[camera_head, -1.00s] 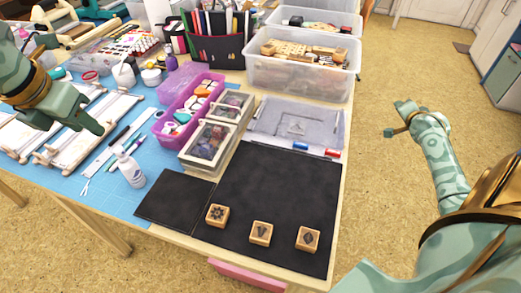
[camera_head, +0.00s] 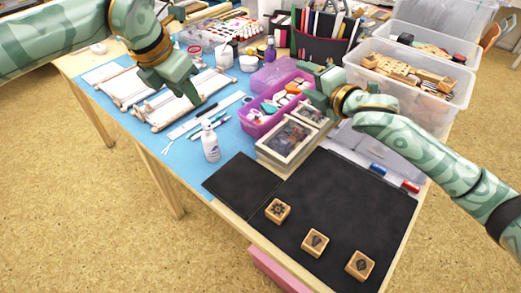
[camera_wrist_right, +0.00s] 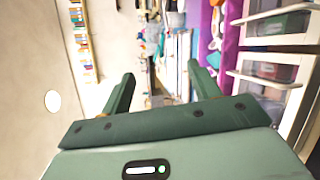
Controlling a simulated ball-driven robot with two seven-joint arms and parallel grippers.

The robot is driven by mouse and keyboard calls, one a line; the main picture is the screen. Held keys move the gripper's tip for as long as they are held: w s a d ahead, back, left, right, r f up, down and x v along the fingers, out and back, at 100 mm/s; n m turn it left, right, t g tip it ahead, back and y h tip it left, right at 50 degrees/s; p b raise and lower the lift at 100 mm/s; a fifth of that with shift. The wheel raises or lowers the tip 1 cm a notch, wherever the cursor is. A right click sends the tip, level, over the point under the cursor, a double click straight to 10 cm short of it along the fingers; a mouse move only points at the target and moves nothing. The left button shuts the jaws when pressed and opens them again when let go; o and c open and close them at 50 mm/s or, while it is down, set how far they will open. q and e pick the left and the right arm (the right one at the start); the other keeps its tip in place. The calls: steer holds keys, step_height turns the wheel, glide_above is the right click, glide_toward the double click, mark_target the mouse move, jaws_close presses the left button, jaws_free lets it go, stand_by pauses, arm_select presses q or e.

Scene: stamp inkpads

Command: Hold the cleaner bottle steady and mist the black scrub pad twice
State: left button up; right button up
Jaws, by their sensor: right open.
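The white cleaner bottle (camera_head: 210,143) stands upright on the blue mat, left of the small black pad (camera_head: 242,182). The pad lies flat at the table's front edge, beside a larger black mat. My left gripper (camera_head: 190,92) hangs above the white frames, behind and left of the bottle and apart from it; its jaw opening does not show clearly. My right gripper (camera_head: 308,84) is over the purple bin, behind and right of the bottle. In the right wrist view its two fingers (camera_wrist_right: 162,88) are spread with nothing between them.
The purple bin (camera_head: 254,124) and a lidded box (camera_head: 290,137) stand behind the pad. Several wooden stamps (camera_head: 317,242) sit on the large black mat (camera_head: 340,200). A clear bin of wooden blocks (camera_head: 420,102) stands at right. White frames (camera_head: 118,88) lie on the blue mat.

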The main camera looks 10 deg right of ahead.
steer(key=s+a+f+n+g+y, duration=0.2)
steer(key=s+a+f+n+y, duration=0.15)
steer(key=a+n, duration=0.6)
steer(key=n+g+y, duration=0.1)
steer(key=n+g, duration=0.2)
steer(key=n, duration=0.8)
glide_toward(216, 144)
steer(key=x, duration=1.2)
steer(key=shift+w+a, duration=0.1)
steer(key=shift+a, duration=0.05)
steer(key=c, duration=1.1)
